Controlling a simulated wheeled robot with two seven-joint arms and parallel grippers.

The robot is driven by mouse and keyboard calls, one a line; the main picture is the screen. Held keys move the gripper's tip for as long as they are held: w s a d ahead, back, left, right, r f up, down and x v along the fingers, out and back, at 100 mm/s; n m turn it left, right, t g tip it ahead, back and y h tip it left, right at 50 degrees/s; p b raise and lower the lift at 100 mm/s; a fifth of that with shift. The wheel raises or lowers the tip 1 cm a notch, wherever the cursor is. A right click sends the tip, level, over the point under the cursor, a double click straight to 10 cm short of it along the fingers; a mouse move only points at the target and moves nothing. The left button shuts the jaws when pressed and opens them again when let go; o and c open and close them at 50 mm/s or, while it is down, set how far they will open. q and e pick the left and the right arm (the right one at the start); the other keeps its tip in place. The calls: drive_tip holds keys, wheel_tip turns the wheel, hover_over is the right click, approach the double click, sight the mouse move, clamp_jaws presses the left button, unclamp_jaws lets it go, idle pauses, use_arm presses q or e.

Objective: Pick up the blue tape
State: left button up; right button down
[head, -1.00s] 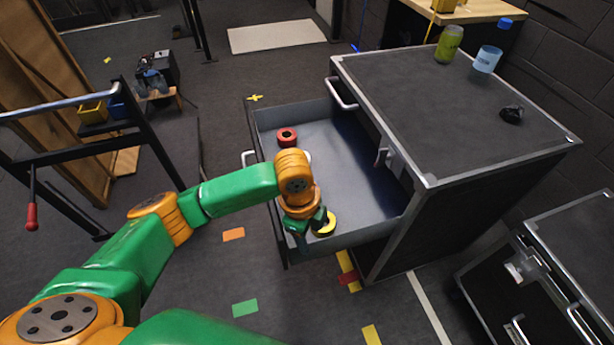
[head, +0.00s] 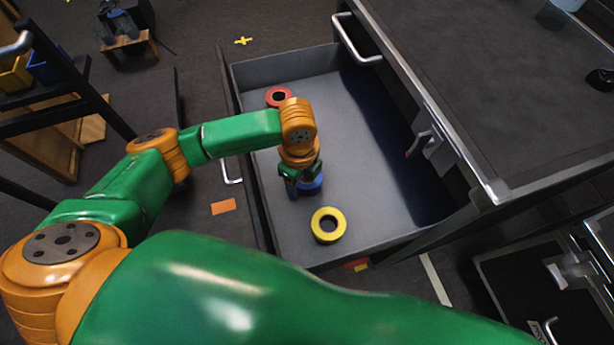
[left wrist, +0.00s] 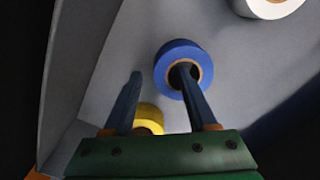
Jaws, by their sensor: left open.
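The blue tape (head: 312,187) lies in the open drawer, partly hidden by my left gripper in the head view. In the left wrist view the blue tape (left wrist: 178,60) shows its round side and brown core. My left gripper (head: 300,187) is open, pointing down at the tape. In the left wrist view its jaws (left wrist: 155,72) straddle the tape's near left wall: one finger is left of the roll, the other overlaps the core hole. I cannot tell how deep that finger reaches. My right gripper is out of view.
The grey drawer (head: 385,205) also holds a yellow tape (head: 328,225) near its front and a red tape (head: 278,97) at the back. A white roll (left wrist: 268,5) shows in the left wrist view. The black cabinet (head: 500,90) stands right. Drawer walls surround the gripper.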

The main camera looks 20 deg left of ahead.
use_arm(q)
drive_tip(key=shift+w+a+f, duration=0.1)
drive_tip(key=shift+w+f, duration=0.05)
drive_tip(key=shift+f, duration=0.8)
drive_tip(key=shift+r, duration=0.1)
clamp_jaws()
